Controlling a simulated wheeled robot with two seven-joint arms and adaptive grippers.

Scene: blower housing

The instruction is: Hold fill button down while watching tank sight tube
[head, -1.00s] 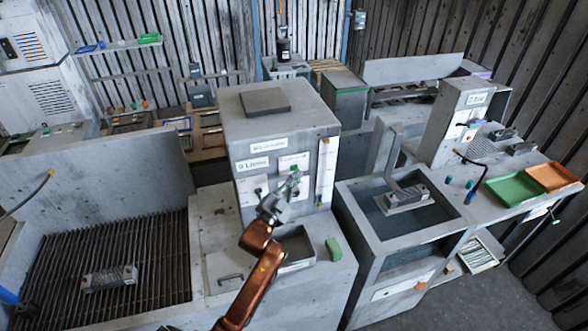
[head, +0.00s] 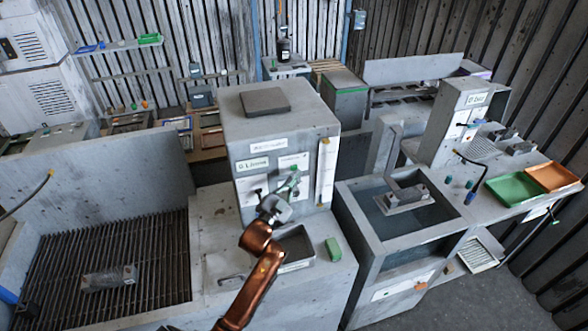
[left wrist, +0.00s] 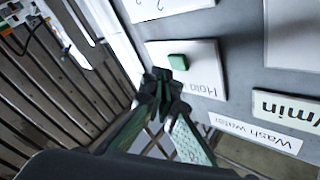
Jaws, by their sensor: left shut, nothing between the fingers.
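The grey washer cabinet (head: 262,130) stands mid-view with labels on its front. A green fill button (left wrist: 178,61) sits on a white plate reading "Hold" (left wrist: 200,78) in the left wrist view. The tall pale strip with a small yellow mark at the cabinet's right front edge looks like the tank sight tube (head: 326,172); its level is too small to read. My left gripper (head: 293,180) is shut and empty in front of the cabinet's panel. In the left wrist view its fingertips (left wrist: 161,82) are right beside the button; I cannot tell whether they touch it.
An open grey tray (head: 296,266) and a green block (head: 333,249) lie below the panel. A slatted basin (head: 150,250) with a metal part is at left. A water tank (head: 360,230) is at right, with green (head: 513,189) and orange trays (head: 553,177) beyond.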

